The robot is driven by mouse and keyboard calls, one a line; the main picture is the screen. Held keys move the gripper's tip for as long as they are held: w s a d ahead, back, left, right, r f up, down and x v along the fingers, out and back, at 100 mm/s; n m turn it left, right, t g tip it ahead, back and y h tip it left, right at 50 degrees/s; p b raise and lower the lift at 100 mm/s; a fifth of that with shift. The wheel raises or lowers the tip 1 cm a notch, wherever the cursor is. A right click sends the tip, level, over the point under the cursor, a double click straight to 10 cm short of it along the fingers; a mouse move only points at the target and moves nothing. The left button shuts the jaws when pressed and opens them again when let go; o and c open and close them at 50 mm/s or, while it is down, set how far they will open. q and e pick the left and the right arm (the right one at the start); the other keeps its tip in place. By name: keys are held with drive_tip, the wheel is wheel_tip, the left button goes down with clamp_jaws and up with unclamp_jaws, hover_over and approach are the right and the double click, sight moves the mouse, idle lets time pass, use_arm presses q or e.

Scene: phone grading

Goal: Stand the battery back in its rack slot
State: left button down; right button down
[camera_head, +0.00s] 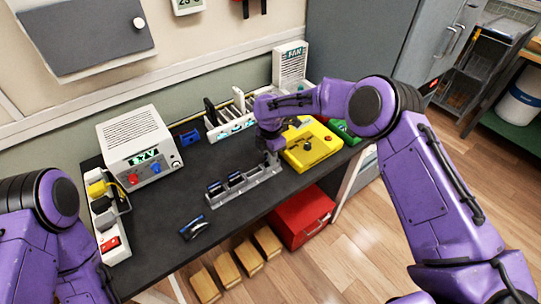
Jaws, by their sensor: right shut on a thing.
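The grey battery rack (250,186) lies along the front right of the dark bench. Two dark batteries stand in its left part, a left one (215,187) and a right one (235,178). My right gripper (270,147) points down over the right end of the rack, shut on the battery, which is mostly hidden by the fingers. I cannot tell whether the held battery touches the rack. A dark flat item with blue (194,228) lies on the bench in front of the rack's left end. My left arm shows at the lower left, but its gripper is out of view.
A yellow fixture (312,146) stands close to the right of my right gripper. A white phone holder (232,122) is behind it. A white power supply (139,146) and a power strip (112,240) are at the left. The bench middle is clear.

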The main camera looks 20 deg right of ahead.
drive_tip(key=c, duration=1.1)
unclamp_jaws()
